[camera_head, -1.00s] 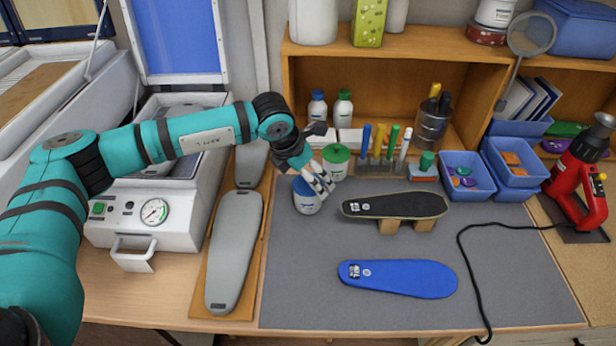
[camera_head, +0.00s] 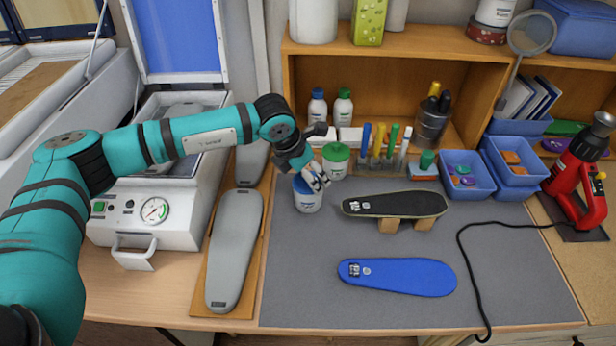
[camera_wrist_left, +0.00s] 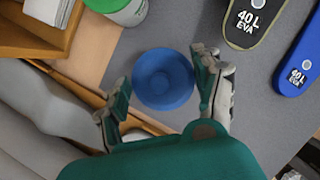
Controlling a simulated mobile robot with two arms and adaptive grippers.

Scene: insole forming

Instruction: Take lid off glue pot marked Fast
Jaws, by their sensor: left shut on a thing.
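A white pot with a blue lid (camera_head: 298,186) stands upright at the back left of the grey mat, its label too small to read. My left gripper (camera_head: 317,180) is at its top, shut on the blue lid. In the left wrist view the round blue lid (camera_wrist_left: 163,79) lies between the two fingers (camera_wrist_left: 163,98). I cannot tell whether the lid is apart from the pot. A second white pot with a green lid (camera_head: 336,152) stands just behind and to the right; it also shows in the left wrist view (camera_wrist_left: 118,8). My right gripper is not in view.
A black insole (camera_head: 395,205) on wooden blocks lies to the right of the pots, and a blue insole (camera_head: 398,278) lies in front. A pen rack (camera_head: 380,168) stands behind. The mat (camera_head: 300,270) is clear at front left.

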